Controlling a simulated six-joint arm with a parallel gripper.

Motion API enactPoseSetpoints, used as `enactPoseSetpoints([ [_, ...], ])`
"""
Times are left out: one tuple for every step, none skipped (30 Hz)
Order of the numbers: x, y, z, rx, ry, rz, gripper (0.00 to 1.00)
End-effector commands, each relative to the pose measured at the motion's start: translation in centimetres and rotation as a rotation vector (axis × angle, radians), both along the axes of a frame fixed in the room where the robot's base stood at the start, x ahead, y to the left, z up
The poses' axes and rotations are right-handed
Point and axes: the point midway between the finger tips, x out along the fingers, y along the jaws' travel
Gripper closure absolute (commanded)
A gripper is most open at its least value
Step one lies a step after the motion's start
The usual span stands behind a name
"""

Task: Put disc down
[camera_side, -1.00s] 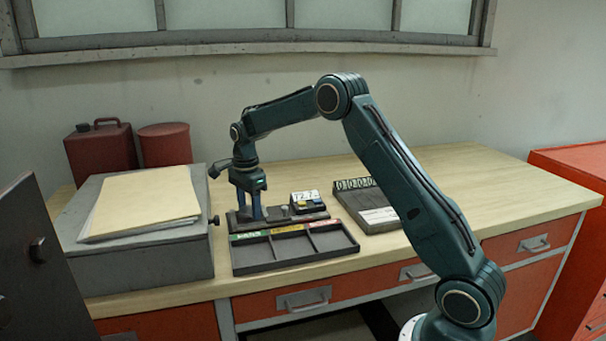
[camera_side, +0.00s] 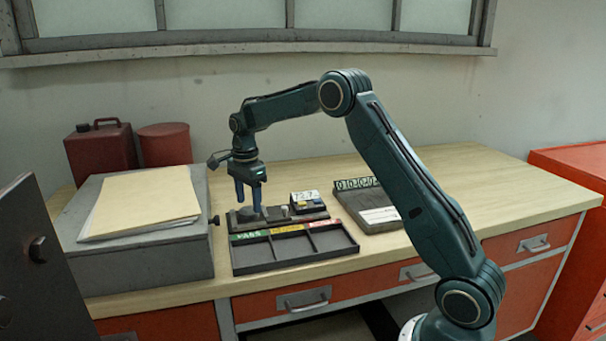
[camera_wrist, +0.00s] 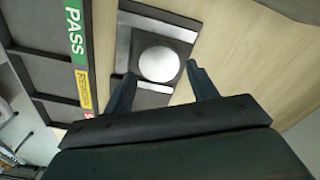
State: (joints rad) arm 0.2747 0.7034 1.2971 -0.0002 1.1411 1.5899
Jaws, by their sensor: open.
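A round, pale metal disc (camera_wrist: 159,64) lies on the left part of the dark test fixture (camera_side: 310,217), between light metal strips in the wrist view. In the side view the disc is small and partly hidden by the fingers. My gripper (camera_side: 249,207) is open and empty, pointing down just above the disc. In the wrist view its two blue fingers (camera_wrist: 160,71) stand to either side of the disc, apart from it.
A dark sorting tray (camera_side: 293,265) with coloured labels, one reading PASS, lies in front of the fixture. A small meter (camera_side: 306,200) sits at the fixture's right end. A dark numbered rack (camera_side: 352,200) is further right. A grey box (camera_side: 150,258) with folders stands left. The right tabletop is clear.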

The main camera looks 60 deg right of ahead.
Motion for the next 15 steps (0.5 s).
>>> enactPoseSetpoints([
  [0.1,0.0,0.8,-0.001,-0.004,0.0,0.42],
  [0.0,0.0,1.2,-0.001,-0.004,0.0,0.42],
  [0.1,0.0,1.8,-0.001,-0.003,0.0,0.42],
  [0.1,0.0,2.4,-0.001,-0.004,0.0,0.42],
  [0.1,0.0,2.9,-0.001,-0.004,0.0,0.42],
  [0.1,0.0,3.6,-0.001,-0.005,0.0,0.42],
  [0.0,0.0,4.1,-0.001,-0.004,0.0,0.42],
  [0.1,0.0,4.6,-0.001,-0.005,0.0,0.42],
  [0.1,0.0,5.2,-0.001,-0.003,0.0,0.42],
  [0.1,0.0,5.7,-0.001,-0.004,0.0,0.42],
  [0.1,0.0,6.1,-0.001,-0.003,0.0,0.42],
  [0.0,0.0,6.7,-0.001,-0.003,0.0,0.42],
  [0.0,0.0,7.2,-0.001,-0.004,0.0,0.42],
  [0.0,0.0,7.6,-0.001,-0.003,0.0,0.42],
  [0.1,0.0,8.0,-0.001,-0.003,0.0,0.42],
])
